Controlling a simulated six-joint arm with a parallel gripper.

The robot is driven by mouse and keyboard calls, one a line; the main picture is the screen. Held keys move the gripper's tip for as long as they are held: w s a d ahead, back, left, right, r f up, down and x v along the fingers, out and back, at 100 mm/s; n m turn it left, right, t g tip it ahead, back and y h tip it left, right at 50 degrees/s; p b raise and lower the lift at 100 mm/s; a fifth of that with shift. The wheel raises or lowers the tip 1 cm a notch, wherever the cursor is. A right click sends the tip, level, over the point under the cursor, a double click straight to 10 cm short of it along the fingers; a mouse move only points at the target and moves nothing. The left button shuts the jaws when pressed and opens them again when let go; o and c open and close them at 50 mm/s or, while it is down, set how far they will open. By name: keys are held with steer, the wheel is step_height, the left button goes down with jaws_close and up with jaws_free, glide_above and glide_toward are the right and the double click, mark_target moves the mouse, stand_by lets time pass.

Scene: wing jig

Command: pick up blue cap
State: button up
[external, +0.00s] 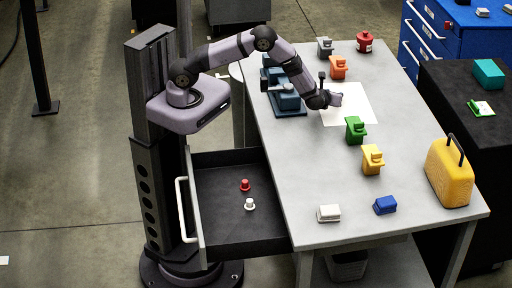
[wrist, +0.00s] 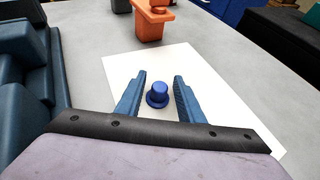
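The blue cap (wrist: 157,95) stands upright on a white sheet in the wrist view, a small knob with a wider rim at its foot. My gripper (wrist: 156,86) is open, with one blue finger to the left of the cap and one to the right. There is a gap between the cap and each finger. In the external view my gripper (external: 337,99) is low over the white sheet (external: 352,110), and the cap is hidden there.
A dark blue fixture (external: 287,100) stands left of the sheet. Orange (external: 338,68), green (external: 355,130) and yellow (external: 372,160) blocks stand around it. An open drawer (external: 220,215) holds a red cap (external: 245,185) and a white cap (external: 250,204). The table's near middle is clear.

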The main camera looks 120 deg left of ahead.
jaws_close()
steer(key=shift+r, duration=0.1)
steer(key=shift+r+b, duration=0.7)
steer(key=shift+r, duration=4.25)
